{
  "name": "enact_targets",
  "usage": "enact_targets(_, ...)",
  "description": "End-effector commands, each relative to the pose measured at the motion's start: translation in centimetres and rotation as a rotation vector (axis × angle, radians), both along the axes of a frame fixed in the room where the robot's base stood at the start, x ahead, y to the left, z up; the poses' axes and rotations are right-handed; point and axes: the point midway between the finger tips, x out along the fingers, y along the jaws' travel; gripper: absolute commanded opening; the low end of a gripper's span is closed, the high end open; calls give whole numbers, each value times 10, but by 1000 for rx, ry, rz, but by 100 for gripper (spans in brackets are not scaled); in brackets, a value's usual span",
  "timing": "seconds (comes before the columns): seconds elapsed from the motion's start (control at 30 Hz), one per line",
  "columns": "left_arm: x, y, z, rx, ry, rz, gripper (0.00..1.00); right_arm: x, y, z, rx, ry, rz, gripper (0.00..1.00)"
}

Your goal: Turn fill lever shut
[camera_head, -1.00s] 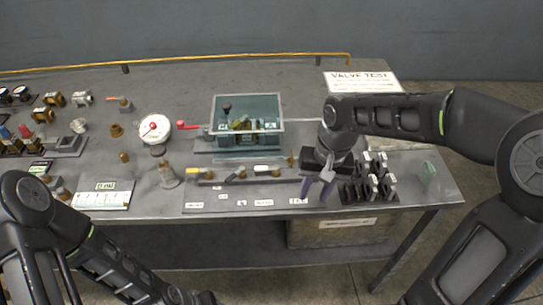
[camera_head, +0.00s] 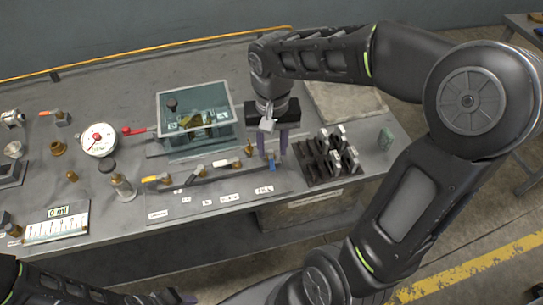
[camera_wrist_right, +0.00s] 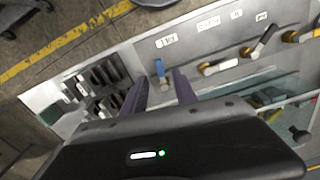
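The fill lever (camera_head: 271,163) has a blue handle and sits at the right end of the valve row, above the label FILL (camera_head: 264,190). Its handle points toward the label, crosswise to the row; it also shows in the right wrist view (camera_wrist_right: 159,68). My right gripper (camera_head: 276,154) points down at it with purple fingers apart. In the right wrist view the blue handle shows between and just beyond the fingertips (camera_wrist_right: 160,76); I cannot tell whether they touch it. My left gripper (camera_head: 166,297) shows only partly at the bottom edge.
Other valve levers with yellow (camera_head: 150,179) and white (camera_head: 197,169) handles stand left along the row. A black rack (camera_head: 318,166) of clips stands close right of my gripper. A teal glass-walled tank (camera_head: 180,143) is behind the row. A dial gauge (camera_head: 98,140) stands left.

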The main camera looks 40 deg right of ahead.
Motion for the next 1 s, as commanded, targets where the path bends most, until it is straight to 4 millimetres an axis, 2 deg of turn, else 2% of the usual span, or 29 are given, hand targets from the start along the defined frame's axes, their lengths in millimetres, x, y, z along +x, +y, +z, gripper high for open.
enact_targets(0.1,0,0,2,1,1,1,34,-1,0,-20,0,4,0,34)
enact_targets(0.3,0,0,3,1,1,1,34,0,0,-44,0,2,0,34)
enact_targets(0.63,0,0,3,2,2,1,34,0,0,-49,0,0,0,34)
enact_targets(1.0,0,0,3,1,1,1,34,0,0,-48,0,0,0,5)
